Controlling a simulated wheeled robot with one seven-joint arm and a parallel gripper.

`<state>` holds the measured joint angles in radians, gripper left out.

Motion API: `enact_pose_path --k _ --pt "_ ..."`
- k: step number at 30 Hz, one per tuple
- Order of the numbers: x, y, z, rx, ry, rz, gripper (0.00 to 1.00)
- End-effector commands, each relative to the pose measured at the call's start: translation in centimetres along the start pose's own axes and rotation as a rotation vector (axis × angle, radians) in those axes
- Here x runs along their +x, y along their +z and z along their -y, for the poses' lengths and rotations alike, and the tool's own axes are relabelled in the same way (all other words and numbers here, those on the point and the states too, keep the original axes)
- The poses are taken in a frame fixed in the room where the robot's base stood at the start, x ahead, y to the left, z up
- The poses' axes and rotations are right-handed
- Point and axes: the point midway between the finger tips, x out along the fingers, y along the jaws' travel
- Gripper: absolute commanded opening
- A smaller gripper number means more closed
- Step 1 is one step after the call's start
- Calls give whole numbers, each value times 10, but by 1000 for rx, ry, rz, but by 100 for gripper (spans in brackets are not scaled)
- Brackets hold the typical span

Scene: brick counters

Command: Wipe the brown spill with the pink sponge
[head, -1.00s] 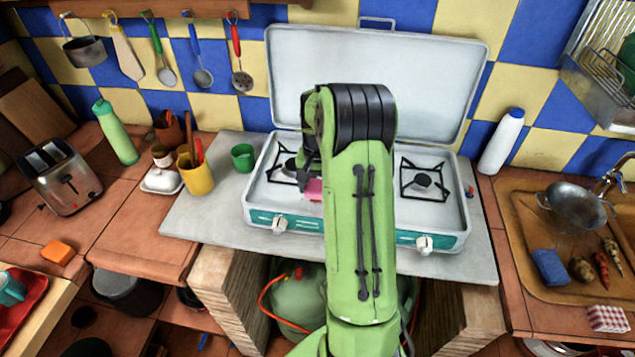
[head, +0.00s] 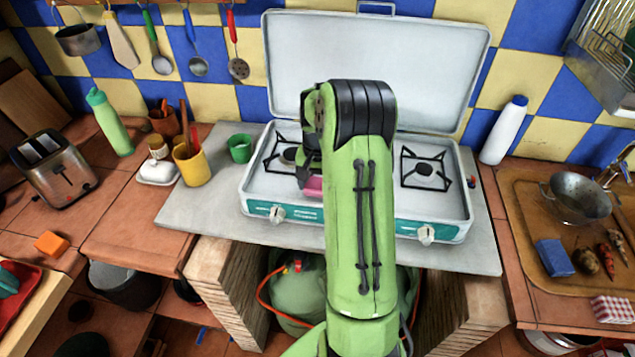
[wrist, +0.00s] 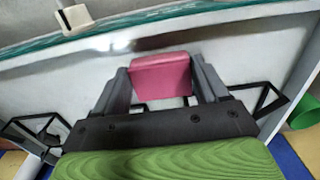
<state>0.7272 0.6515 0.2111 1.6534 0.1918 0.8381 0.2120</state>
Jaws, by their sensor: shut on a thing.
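My gripper (head: 308,180) is shut on the pink sponge (head: 313,187), over the white stove top (head: 270,191) between its two burners. In the wrist view the sponge (wrist: 160,76) sits between the two dark fingers, with the stove's white surface and teal front edge beyond it. Whether the sponge touches the surface, I cannot tell. No brown spill is clearly visible in either view; my arm hides the middle of the stove in the head view. A dark smudge in the wrist view near the front edge may be a shadow or a reflection.
Burner grates stand left (head: 285,155) and right (head: 424,172) of my arm. The raised stove lid (head: 375,65) is behind. A green cup (head: 240,149) and a yellow cup (head: 194,168) with utensils stand left. A white bottle (head: 503,131) stands right. The grey counter's front strip is clear.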

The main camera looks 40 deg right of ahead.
Motion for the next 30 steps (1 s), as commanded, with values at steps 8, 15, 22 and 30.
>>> enact_pose_path --k 8,15,22,30 --pt "4 0 0 0 0 1 49" --pt "7 0 0 0 0 1 49" --pt "10 0 0 0 0 1 49" --pt "9 0 7 -1 0 0 49"
